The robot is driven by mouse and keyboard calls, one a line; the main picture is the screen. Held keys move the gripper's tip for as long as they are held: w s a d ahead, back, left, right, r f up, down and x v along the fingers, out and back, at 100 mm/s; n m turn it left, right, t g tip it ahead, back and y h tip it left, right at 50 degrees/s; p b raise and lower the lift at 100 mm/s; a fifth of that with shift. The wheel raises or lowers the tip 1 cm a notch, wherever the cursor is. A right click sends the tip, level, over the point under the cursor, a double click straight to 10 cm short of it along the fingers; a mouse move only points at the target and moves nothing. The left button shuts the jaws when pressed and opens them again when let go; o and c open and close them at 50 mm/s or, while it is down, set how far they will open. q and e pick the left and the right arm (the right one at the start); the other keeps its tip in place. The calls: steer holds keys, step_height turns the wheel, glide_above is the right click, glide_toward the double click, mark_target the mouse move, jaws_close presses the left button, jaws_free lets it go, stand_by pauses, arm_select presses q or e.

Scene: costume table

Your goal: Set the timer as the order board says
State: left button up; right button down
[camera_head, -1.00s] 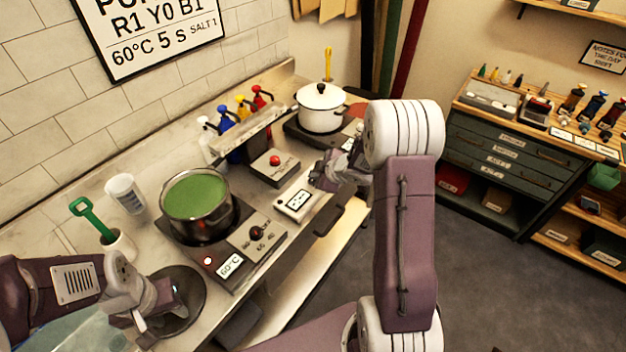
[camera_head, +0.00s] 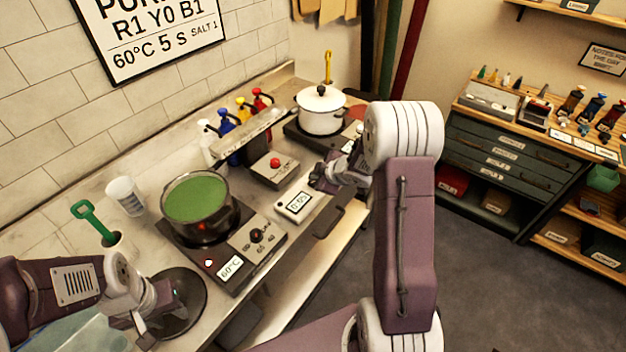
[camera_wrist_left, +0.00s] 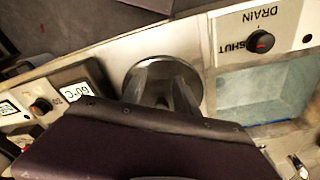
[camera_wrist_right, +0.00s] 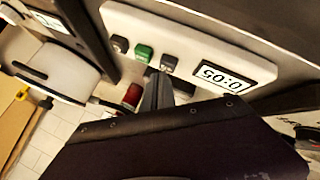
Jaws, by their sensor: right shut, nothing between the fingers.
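The order board (camera_head: 155,30) on the wall reads R1 Y0 B1, 60°C, 5 s, SALT 1; its top line is cut off. The timer (camera_head: 296,203) is a white box on the counter. Its display reads 0:05, also seen upside down in the right wrist view (camera_wrist_right: 224,77). It has a green button (camera_wrist_right: 143,53) between two dark buttons. My right gripper (camera_head: 325,180) is shut and empty, its tips (camera_wrist_right: 156,76) close to the dark button nearest the display; touching or not, I cannot tell.
A pot of green liquid (camera_head: 197,198) sits on a hotplate reading 60°C (camera_head: 230,268). Behind the timer are a red-button box (camera_head: 275,168), several coloured pump bottles (camera_head: 228,122) and a white lidded pot (camera_head: 320,108). A clear cup (camera_head: 125,195) stands left.

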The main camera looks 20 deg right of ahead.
mark_target(315, 183)
arm_select(q)
steer(key=shift+r, duration=0.5)
arm_select(e)
steer(key=shift+r, duration=0.45)
